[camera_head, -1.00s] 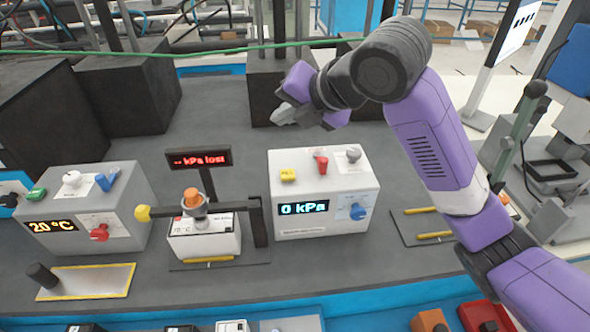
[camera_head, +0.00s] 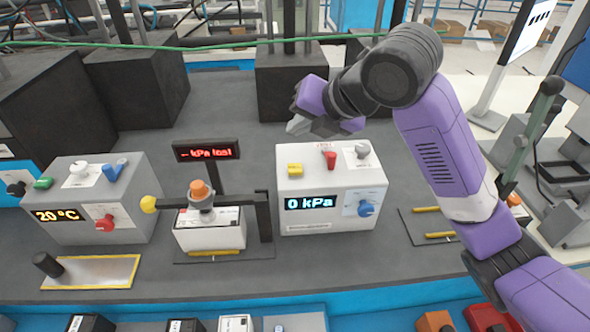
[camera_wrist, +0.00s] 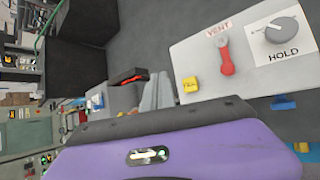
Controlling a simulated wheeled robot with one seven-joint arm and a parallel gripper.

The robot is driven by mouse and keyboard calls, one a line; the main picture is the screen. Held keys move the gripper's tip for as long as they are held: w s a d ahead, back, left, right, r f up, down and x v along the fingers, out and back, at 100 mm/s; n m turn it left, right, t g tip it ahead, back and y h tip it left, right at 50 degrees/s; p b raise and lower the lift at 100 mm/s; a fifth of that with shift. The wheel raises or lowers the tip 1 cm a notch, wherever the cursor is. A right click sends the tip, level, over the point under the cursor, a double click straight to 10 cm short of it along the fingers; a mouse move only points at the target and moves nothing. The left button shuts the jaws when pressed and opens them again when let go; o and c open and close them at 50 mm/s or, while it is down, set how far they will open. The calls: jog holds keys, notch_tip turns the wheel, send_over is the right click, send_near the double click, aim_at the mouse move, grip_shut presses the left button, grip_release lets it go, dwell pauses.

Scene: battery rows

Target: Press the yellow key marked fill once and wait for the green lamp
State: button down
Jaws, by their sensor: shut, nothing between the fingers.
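The yellow key (camera_head: 295,169) is on the top left of a grey box (camera_head: 335,222) whose display (camera_head: 310,203) reads 0 kPa. In the wrist view the yellow key (camera_wrist: 190,85) carries dark lettering, partly readable as FILL. My gripper (camera_head: 297,125) is shut and empty, above and behind the key in the head view, apart from it. In the wrist view the fingertips (camera_wrist: 158,88) are just left of the key. I cannot make out a lit green lamp on this box.
A red VENT lever (camera_wrist: 225,57) and a grey HOLD knob (camera_wrist: 283,30) share the box top. A blue knob (camera_head: 366,208) is on its front. Left stand a battery (camera_head: 212,230) in a clamp, a red-lettered display (camera_head: 206,151) and a 20 °C box (camera_head: 127,222).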

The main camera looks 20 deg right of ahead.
aim_at(298, 170)
notch_tip(298, 170, down, 7)
jog(key=b, duration=0.4)
jog(key=shift+b, duration=0.3)
jog(key=shift+f, duration=0.1)
dwell(1.5)
jog(key=shift+f+b, duration=0.3)
jog(key=shift+b, duration=0.1)
jog(key=shift+f+b, duration=0.4)
dwell(0.6)
jog(key=shift+r, duration=0.1)
jog(key=shift+r+p, duration=0.6)
jog(key=shift+r, duration=0.15)
jog(key=shift+r+p, duration=1.75)
jog(key=shift+r, duration=0.8)
